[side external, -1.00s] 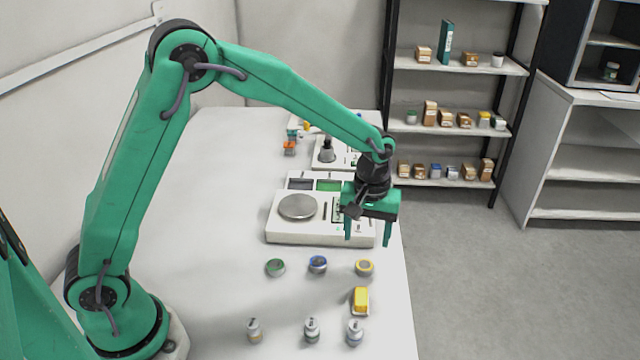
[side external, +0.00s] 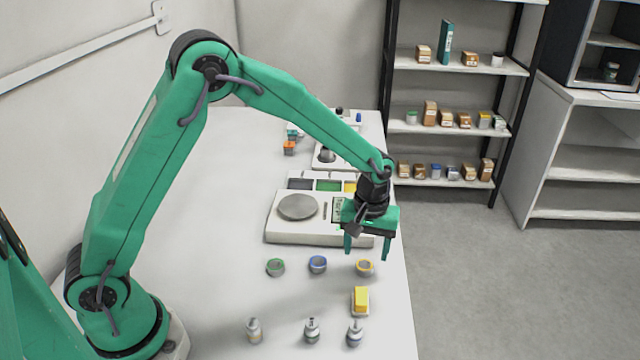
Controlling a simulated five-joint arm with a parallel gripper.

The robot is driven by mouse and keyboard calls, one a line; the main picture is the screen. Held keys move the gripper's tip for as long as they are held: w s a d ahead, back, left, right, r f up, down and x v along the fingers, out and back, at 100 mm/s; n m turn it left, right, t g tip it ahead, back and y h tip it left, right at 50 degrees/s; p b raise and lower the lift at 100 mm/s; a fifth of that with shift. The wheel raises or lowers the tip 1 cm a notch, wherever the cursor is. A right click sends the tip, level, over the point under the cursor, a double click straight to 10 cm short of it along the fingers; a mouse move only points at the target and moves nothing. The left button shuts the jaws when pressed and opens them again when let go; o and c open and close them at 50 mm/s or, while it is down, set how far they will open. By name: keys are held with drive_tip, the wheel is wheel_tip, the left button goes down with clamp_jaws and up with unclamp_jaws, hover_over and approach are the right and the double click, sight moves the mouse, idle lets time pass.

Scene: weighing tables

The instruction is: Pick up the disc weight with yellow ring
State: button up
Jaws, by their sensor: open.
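The disc weight with yellow ring (side external: 365,267) lies flat on the white table, at the right end of a row of three discs. My gripper (side external: 367,256) is open and empty, pointing down just above and slightly behind this disc. Its two fingers hang apart, one on each side of the disc as seen here. I cannot tell the exact height of the fingertips over the table. The disc with green ring (side external: 275,267) and the disc with blue ring (side external: 318,264) lie to the left in the same row.
Behind the discs stands a scale with a round pan (side external: 297,207). A yellow block (side external: 361,300) lies in front of the yellow-ringed disc. Three small bottle-shaped weights (side external: 312,330) stand nearer the front. The table's right edge (side external: 406,290) is close to the disc.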

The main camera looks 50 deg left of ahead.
sight(365, 264)
drive_tip(key=shift+s+d+f, duration=0.1)
drive_tip(key=shift+f, duration=1.95)
drive_tip(key=c, duration=1.2)
drive_tip(key=shift+r, duration=0.15)
drive_tip(key=shift+r, duration=0.4)
wheel_tip(365, 264, up, 3)
drive_tip(key=shift+r, duration=0.1)
drive_tip(key=s+d+r, duration=0.4)
drive_tip(key=s+d, duration=0.1)
drive_tip(key=s+d+r, duration=0.2)
drive_tip(key=s+d, duration=0.1)
drive_tip(key=shift+s+d+r, duration=0.1)
drive_tip(key=shift+d+r, duration=0.05)
drive_tip(key=shift+r, duration=0.25)
